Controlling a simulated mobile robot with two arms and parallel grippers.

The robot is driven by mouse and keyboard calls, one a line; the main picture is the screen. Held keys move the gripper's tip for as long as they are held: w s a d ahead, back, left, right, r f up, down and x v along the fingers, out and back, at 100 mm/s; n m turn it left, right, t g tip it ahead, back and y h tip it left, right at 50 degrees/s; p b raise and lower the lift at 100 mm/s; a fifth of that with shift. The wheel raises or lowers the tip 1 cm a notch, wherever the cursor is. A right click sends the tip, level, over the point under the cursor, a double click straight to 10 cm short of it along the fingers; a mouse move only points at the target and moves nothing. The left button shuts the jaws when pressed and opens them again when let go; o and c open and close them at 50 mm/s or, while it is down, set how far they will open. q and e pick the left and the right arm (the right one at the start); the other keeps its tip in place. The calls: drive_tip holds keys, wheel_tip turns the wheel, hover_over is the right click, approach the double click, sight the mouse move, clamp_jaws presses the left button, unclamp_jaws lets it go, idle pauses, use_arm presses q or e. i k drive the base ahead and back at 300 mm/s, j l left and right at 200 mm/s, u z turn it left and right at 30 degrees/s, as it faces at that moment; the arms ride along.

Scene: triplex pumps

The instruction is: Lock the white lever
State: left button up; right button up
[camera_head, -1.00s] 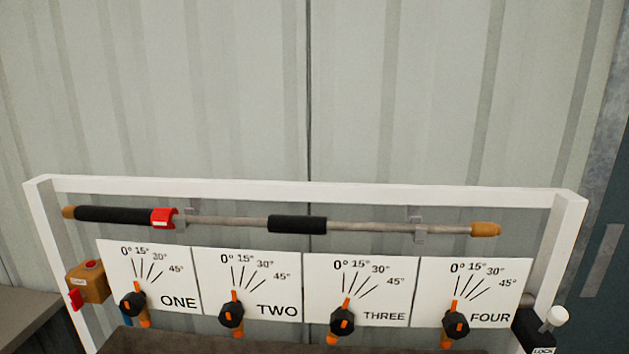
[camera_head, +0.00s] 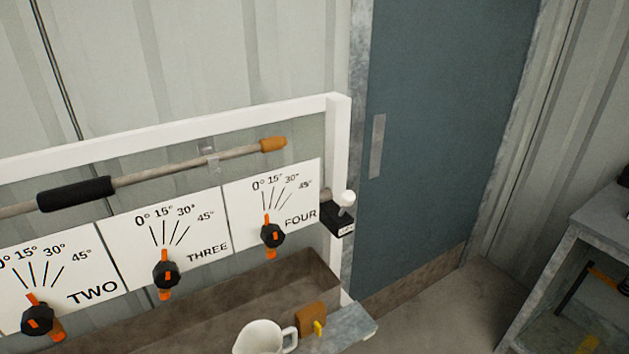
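The white lever (camera_head: 346,199) is a short stalk with a round white knob. It rises from a black box (camera_head: 337,220) at the right end of the white frame, beside the FOUR panel. A small white label is on the front of the box, too small to read now. Neither of my grippers shows in the head view.
Dial panels TWO, THREE and FOUR (camera_head: 271,203) carry black and orange knobs. A brown trough (camera_head: 230,300) runs below them. A white mug (camera_head: 258,338) and a brown block with a yellow part (camera_head: 311,319) sit in front. A blue door (camera_head: 430,150) and grey shelf (camera_head: 603,215) stand right.

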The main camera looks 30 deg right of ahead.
sight(348, 198)
drive_tip(key=z, duration=1.15)
